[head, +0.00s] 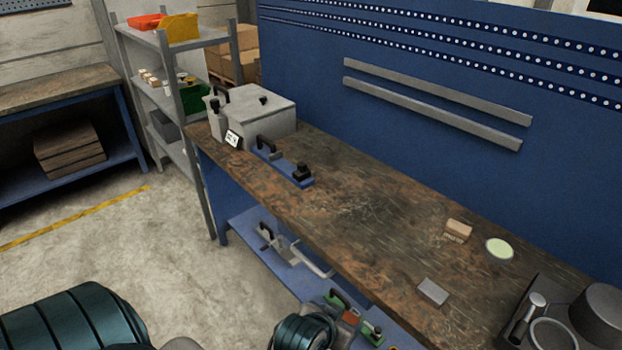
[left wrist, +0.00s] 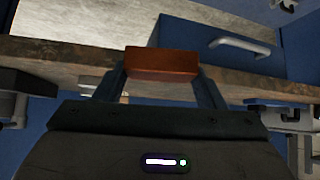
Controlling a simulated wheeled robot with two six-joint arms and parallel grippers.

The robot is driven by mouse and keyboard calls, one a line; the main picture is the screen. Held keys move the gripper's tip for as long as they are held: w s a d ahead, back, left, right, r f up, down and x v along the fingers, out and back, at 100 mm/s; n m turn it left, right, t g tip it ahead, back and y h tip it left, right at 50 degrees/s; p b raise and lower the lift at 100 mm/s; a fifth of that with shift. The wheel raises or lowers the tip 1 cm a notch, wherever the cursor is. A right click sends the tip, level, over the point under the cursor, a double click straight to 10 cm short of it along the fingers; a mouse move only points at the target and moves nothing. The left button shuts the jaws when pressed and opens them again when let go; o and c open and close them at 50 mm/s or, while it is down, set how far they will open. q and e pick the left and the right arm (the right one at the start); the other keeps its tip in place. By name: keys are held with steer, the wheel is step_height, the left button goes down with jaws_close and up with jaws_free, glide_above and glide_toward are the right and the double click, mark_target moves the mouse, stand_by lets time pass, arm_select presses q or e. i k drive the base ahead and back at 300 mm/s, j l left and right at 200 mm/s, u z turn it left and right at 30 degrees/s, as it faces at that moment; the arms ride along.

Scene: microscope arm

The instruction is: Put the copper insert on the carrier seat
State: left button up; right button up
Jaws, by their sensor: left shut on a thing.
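The copper insert (head: 349,317) is a small reddish-brown block, held between the fingers of my left gripper (head: 355,314) at the front edge of the bench in the head view. In the left wrist view the insert (left wrist: 162,64) spans level between the two dark fingertips of the left gripper (left wrist: 162,82). A blue fixture (head: 295,176) with black clamp-like parts lies on the far part of the bench, well apart from the gripper. I cannot tell for certain whether the carrier seat is on it. My right gripper is not in view.
The wooden workbench (head: 370,220) is clear in its middle. A grey block (head: 432,291), a beige block (head: 457,230) and a pale green disc (head: 499,249) lie on its nearer part. A grey case (head: 257,108) stands at the far end, and a dark tray (head: 519,290) is at right.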

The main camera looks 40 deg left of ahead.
mark_target(282, 165)
steer(key=j+z, duration=0.4)
steer(key=k+j+z, duration=0.15)
steer(key=j+z, duration=0.2)
steer(key=k+j+z, duration=0.15)
steer(key=j+z, duration=0.25)
